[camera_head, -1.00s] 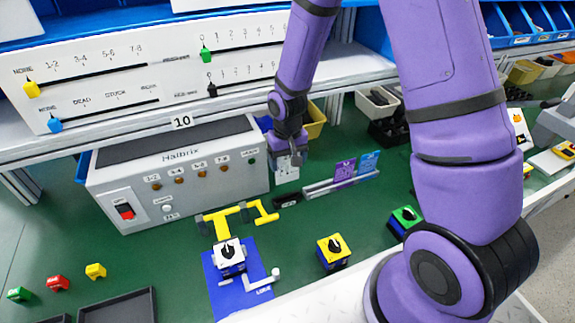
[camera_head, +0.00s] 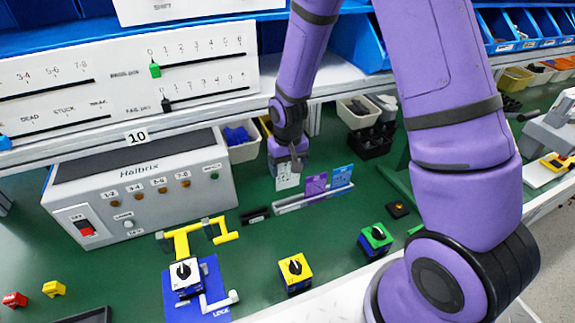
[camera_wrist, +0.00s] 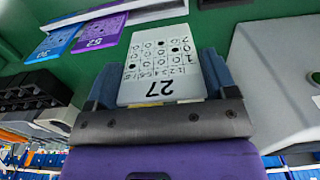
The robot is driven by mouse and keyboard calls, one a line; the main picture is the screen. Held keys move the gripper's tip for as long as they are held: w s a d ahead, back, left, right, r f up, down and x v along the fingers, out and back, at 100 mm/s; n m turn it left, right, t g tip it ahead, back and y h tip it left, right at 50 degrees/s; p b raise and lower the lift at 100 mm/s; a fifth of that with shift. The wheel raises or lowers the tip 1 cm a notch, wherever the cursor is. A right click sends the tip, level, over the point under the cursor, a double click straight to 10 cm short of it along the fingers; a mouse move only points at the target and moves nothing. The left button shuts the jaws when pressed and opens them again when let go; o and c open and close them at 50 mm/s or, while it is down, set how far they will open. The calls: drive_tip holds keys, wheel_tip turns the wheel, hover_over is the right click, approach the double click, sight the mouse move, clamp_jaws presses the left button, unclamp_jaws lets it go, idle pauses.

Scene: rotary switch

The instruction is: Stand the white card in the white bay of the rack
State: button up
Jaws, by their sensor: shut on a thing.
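The rack (camera_head: 287,206) is a low pale rail on the green bench. A purple card (camera_head: 316,184) and a blue card (camera_head: 341,176) stand in its middle and right. The card appears above and behind the rack's empty left part; I cannot tell the gap. The bay colours are too small to tell.
The grey Halbrix box (camera_head: 140,185) stands to the left. A black block (camera_head: 255,215) lies left of the rack. Dark bins (camera_head: 371,140) stand behind right. Yellow (camera_head: 295,272) and green (camera_head: 376,239) switch blocks are in front.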

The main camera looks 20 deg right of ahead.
sight(288, 180)
drive_tip(key=shift+f, duration=2.85)
drive_tip(key=shift+f, duration=1.9)
drive_tip(key=o, duration=0.8)
wheel_tip(288, 180, up, 11)
drive_tip(key=shift+f, duration=0.1)
drive_tip(key=shift+r, duration=4.55)
